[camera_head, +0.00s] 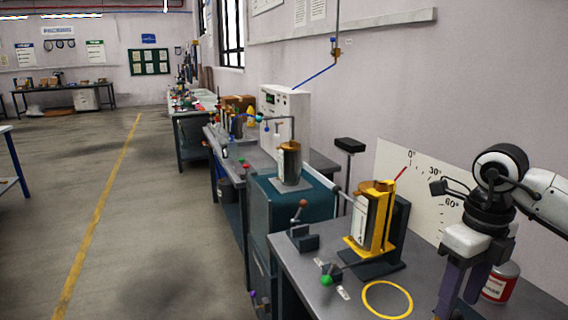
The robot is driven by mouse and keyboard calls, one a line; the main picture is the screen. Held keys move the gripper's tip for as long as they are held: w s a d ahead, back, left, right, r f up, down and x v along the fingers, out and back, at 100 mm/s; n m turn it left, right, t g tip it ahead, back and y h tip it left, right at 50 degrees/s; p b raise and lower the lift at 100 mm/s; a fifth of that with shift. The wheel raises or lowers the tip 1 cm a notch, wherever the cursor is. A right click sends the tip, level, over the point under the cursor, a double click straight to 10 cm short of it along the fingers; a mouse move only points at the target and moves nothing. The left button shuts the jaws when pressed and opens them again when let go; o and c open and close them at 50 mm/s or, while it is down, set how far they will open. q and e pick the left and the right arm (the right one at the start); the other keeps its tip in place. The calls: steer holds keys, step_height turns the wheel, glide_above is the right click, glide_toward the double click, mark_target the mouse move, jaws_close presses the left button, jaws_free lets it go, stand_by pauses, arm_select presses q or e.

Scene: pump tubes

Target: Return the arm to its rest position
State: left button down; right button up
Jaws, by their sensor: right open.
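My right gripper (452,308) hangs at the lower right, pointing down over the near bench, on the white and black arm that comes in from the right edge. Its fingertips are at or below the bottom edge of the view. It is open, and I see nothing held in it. It is to the right of the yellow ring (387,299) on the bench top and in front of a red and white can (499,282), which it partly hides. My left gripper is not in view.
A yellow-framed pump stand (371,218) and a green-knobbed lever (327,280) stand on the near bench (300,271). An angle-marked board (420,180) stands behind. A teal cabinet (262,215) and further benches lie beyond. The floor at left, with its yellow line (97,220), is clear.

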step_height(320, 180, down, 2)
steer(key=shift+f, duration=0.1)
step_height(320, 180, up, 3)
steer(key=shift+w+f+p, duration=0.1)
steer(key=shift+f+p, duration=0.05)
steer(key=shift+p, duration=0.7)
steer(key=shift+r, duration=0.4)
step_height(320, 180, up, 6)
steer(key=p, duration=0.2)
steer(key=shift+f+p, duration=0.25)
steer(key=shift+p, duration=0.15)
steer(key=s+a+f+n+b, duration=0.2)
steer(key=a+f+n, duration=0.3)
steer(key=a+n, duration=0.4)
steer(key=n, duration=0.2)
steer(key=shift+s+a+f+n+b, duration=0.3)
steer(key=shift+a+f+n, duration=0.1)
